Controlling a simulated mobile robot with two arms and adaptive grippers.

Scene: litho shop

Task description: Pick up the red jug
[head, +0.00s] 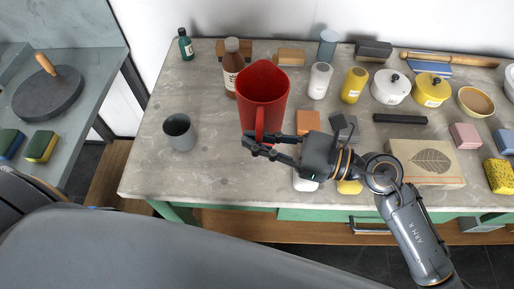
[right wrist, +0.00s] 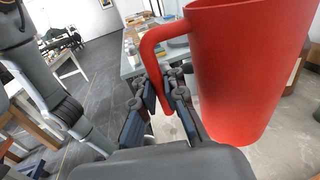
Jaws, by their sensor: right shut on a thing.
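The red jug (head: 264,84) is upright with its open top toward the head camera, over the left-middle part of the worktable. My right gripper (head: 256,146) is shut on the jug's handle, on the side nearer me. In the right wrist view, the two fingers (right wrist: 165,100) close around the lower part of the handle, and the jug body (right wrist: 245,70) fills the right side. The jug looks raised, but its base is partly hidden in the head view. My left gripper is not in view.
A grey cup (head: 179,133) stands left of the jug. A brown bottle (head: 233,68) is close behind it. The table's front left is clear.

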